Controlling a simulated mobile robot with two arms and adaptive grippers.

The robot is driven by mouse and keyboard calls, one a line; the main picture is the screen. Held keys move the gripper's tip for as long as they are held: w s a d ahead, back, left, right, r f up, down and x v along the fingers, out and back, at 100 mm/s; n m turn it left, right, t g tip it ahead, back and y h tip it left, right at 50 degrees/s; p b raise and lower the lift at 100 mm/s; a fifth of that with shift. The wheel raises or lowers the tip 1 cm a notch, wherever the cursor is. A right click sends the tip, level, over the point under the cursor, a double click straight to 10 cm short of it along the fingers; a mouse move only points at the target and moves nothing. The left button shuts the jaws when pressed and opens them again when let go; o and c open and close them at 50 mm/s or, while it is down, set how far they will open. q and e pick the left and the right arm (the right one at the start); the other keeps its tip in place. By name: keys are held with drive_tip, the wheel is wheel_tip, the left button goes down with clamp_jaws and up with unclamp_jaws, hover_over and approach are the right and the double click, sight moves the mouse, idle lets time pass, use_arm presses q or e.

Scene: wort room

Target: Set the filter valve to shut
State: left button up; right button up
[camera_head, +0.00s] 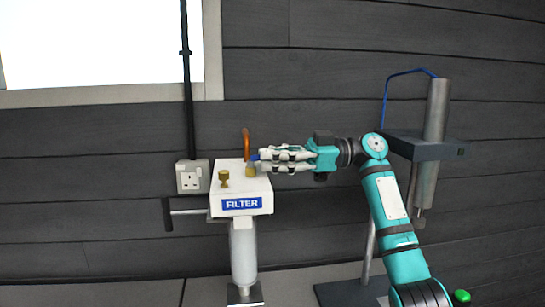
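The filter (241,204) is a white box with a blue FILTER label, standing on a pale cylinder at the centre. An orange-brown upright lever (246,144) rises from the back of its top, with a brass fitting (251,170) close by. A second brass knob (224,178) stands at the left of the top. My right gripper (262,160) reaches in from the right, its fingertips beside the lever's lower part and just above the brass fitting. A small blue piece shows at the fingertips. Contact and finger opening are unclear. My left gripper is out of view.
A dark T-shaped bar (169,213) sticks out left of the filter. A wall socket (192,177) with a black conduit is behind it. A metal cylinder (432,140) on a dark bracket stands at the right, behind my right arm.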

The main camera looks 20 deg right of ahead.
drive_tip(key=o, duration=0.5)
wheel_tip(320, 180, up, 10)
drive_tip(key=shift+f, duration=0.1)
idle(0.7)
